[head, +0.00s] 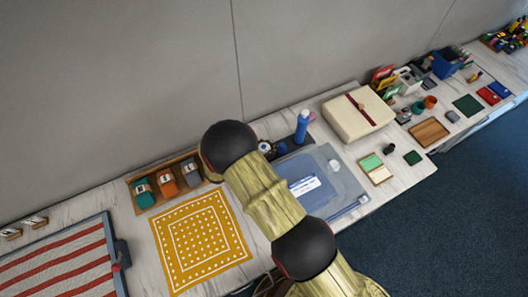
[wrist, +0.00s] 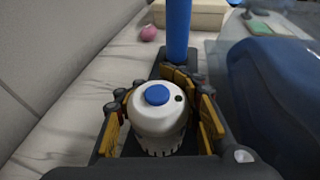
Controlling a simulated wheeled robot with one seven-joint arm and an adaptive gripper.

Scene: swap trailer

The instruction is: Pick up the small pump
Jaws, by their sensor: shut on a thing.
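The small pump (wrist: 158,112) is a white rounded body with a blue button on top and a small dark hole beside it. It stands upright between the yellow-padded fingers of my gripper (wrist: 163,98) in the wrist view. The fingers are shut on its two sides. In the head view the pump (head: 265,147) shows as a small white spot beside my arm, which hides most of my gripper. The underside of the pump is hidden, so I cannot tell whether it touches the surface below.
A blue bottle (head: 302,126) stands on a dark tray (wrist: 167,70) just beyond the pump. A wooden tray with colored items (head: 143,193) and a yellow bandana (head: 200,240) lie left. The wall is behind.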

